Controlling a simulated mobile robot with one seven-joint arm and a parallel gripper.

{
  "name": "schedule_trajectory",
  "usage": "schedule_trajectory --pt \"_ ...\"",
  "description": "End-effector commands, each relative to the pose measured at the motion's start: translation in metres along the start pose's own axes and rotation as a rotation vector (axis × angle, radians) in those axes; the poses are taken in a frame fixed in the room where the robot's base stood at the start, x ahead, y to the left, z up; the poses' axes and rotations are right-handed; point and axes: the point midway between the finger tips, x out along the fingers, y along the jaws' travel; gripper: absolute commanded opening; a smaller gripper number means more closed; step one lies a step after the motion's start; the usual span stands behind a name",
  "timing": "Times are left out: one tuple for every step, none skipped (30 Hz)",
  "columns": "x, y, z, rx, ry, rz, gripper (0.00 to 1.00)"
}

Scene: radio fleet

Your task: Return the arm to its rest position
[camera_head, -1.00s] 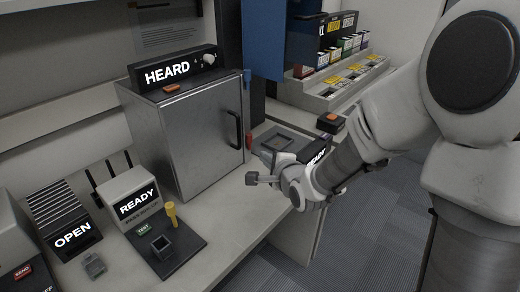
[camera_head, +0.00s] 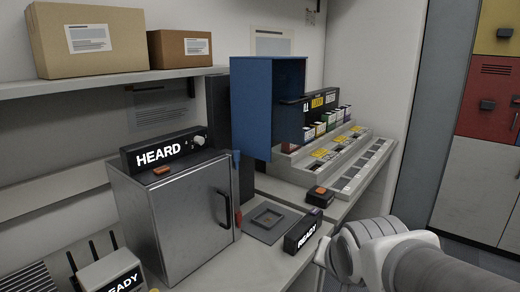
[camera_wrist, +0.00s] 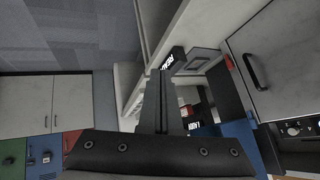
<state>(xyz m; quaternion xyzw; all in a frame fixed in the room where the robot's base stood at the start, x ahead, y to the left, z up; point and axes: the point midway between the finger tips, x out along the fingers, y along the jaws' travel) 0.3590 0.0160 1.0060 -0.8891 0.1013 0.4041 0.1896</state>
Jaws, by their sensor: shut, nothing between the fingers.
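My arm (camera_head: 415,262) reaches in from the lower right in the head view. My gripper is out of sight there, hidden behind or below the wrist links. In the wrist view my gripper (camera_wrist: 161,100) is shut, its fingers together with nothing between them. It points toward the side of the bench, and no object touches the fingers.
A metal cabinet (camera_head: 178,222) with a "HEARD" box (camera_head: 165,151) on top stands on the bench. A "READY" sign (camera_head: 303,231) and a square tray (camera_head: 268,217) lie near the bench edge by my arm. A blue open box (camera_head: 252,110) hangs behind. Coloured lockers (camera_head: 488,100) stand right.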

Motion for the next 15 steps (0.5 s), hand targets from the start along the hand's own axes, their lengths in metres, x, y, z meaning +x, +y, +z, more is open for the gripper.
schedule_trajectory --pt "-0.016 0.008 0.005 -0.062 -0.018 0.014 0.0" --pt "-0.024 0.013 0.01 -0.103 -0.038 0.024 0.0" --pt "-0.034 0.019 0.017 -0.155 -0.064 0.032 0.0" --pt "-0.042 0.024 0.022 -0.193 -0.083 0.036 0.0" --pt "-0.049 0.028 0.027 -0.23 -0.103 0.039 0.0" --pt "-0.058 0.033 0.034 -0.277 -0.129 0.038 0.0" --pt "-0.065 0.036 0.04 -0.312 -0.148 0.036 0.0" --pt "-0.072 0.04 0.045 -0.346 -0.166 0.032 0.0" --pt "-0.081 0.044 0.053 -0.391 -0.192 0.025 0.0" --pt "-0.087 0.047 0.059 -0.425 -0.21 0.018 0.0" --pt "-0.097 0.046 0.056 -0.443 -0.223 0.016 0.0" --pt "-0.105 0.042 0.046 -0.438 -0.223 0.019 0.0" --pt "-0.11 0.04 0.042 -0.437 -0.224 0.02 0.0" --pt "-0.114 0.039 0.038 -0.436 -0.224 0.02 0.0" --pt "-0.12 0.037 0.033 -0.436 -0.224 0.02 0.0"
